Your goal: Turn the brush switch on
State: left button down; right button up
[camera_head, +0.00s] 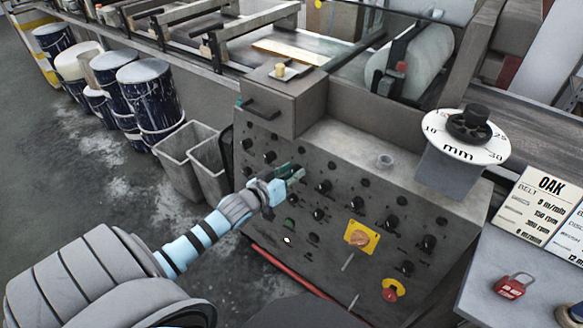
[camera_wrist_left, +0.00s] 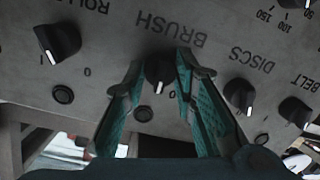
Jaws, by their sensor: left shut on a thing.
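The brush switch (camera_wrist_left: 156,70) is a black rotary knob with a white pointer line, under an upside-down BRUSH label (camera_wrist_left: 172,27) in the left wrist view. Its pointer line faces down in that picture. My left gripper (camera_wrist_left: 160,74) has its two green-padded fingers on either side of this knob and is shut on it. In the head view the left gripper (camera_head: 294,173) reaches the sloped grey control panel (camera_head: 335,255) from the left and covers the knob. My right gripper is not in view.
Neighbouring knobs sit close by: the discs knob (camera_wrist_left: 239,94), the belt knob (camera_wrist_left: 295,111) and a roller knob (camera_wrist_left: 58,42). The panel also has a yellow-plated orange switch (camera_head: 360,237) and a red-and-yellow button (camera_head: 392,290). A red padlock (camera_head: 514,286) lies on the right table.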

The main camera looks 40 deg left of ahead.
pick_arm(q)
jog(key=shift+d+m+y+p, duration=0.1)
jog(key=shift+m+y+p, duration=0.3)
jog(key=shift+m+p, duration=2.1)
jog(key=shift+m+b, duration=0.85)
jog(key=shift+m, duration=0.05)
jog(key=c, duration=1.3)
grip_release()
jog(key=v, duration=1.2)
jog(key=shift+f, duration=0.25)
